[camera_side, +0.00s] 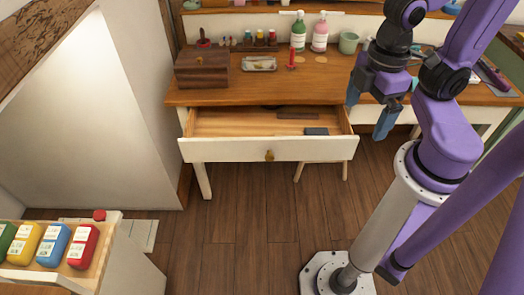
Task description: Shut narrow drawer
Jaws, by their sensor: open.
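A white-fronted drawer (225,150) with a small brass knob (269,155) is pulled well out from under the left part of the wooden desk (330,85). A dark flat strip (297,113) and a small dark blue-grey item (316,131) lie inside it. I cannot tell from this view whether this is the narrow drawer. My gripper (368,109) points down with its blue fingers apart and empty. In the picture it is just right of the drawer's right side. Whether it touches anything is unclear. My arm hides much of the desk's right front.
On the desk stand a wooden box (202,68), a small tray (259,64), a red candle (291,60), green (298,35) and pink (320,36) bottles and a green cup (348,43). A cabinet with colored bottles (52,245) is at lower left. The floor before the drawer is clear.

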